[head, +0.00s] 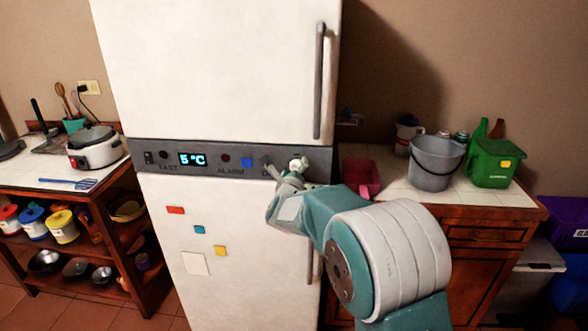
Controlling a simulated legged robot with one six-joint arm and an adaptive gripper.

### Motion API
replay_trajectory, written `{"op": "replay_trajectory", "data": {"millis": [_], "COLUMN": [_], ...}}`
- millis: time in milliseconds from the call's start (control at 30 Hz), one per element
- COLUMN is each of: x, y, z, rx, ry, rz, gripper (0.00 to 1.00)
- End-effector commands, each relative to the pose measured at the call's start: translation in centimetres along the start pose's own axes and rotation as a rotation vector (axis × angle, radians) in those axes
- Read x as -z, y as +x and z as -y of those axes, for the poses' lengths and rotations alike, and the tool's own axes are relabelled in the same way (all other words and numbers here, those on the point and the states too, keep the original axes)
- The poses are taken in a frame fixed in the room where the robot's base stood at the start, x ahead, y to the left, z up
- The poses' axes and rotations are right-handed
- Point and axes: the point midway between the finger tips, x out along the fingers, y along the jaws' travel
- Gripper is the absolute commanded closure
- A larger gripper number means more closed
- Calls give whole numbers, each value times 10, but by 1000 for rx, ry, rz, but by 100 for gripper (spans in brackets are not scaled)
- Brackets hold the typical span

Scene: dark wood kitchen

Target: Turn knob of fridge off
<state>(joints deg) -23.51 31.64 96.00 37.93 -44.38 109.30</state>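The white fridge (225,60) stands upright in the head view, with a dark grey control panel (215,160) across its middle. The panel has a lit display (192,160) reading 5 °C, small round dark spots and a blue square. My gripper (284,168) is at the right part of this panel, in front of it. Its grey and pale finger parts overlap the panel there. I cannot make out the knob clearly; my gripper may be covering it. Whether the fingers touch anything is too small to tell.
The fridge's upper handle (319,80) stands out above my gripper. A counter (400,190) on the right holds a grey bucket (436,163) and a green container (493,164). A table on the left holds a cooker (95,148). Coloured magnets (175,210) are on the lower door.

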Motion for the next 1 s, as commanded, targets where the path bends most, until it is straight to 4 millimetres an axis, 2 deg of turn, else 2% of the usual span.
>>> {"op": "replay_trajectory", "data": {"millis": [33, 133, 167, 633, 1000], "x": [0, 0, 0, 1, 2], "y": [0, 0, 0, 0, 0], "z": [0, 0, 0, -3, -6], "rx": [0, 0, 0, -4, -7], "ry": [0, 0, 0, -63, -343], "rz": [0, 0, 0, -1, -2], "gripper": [47, 92, 94, 94, 94]}}
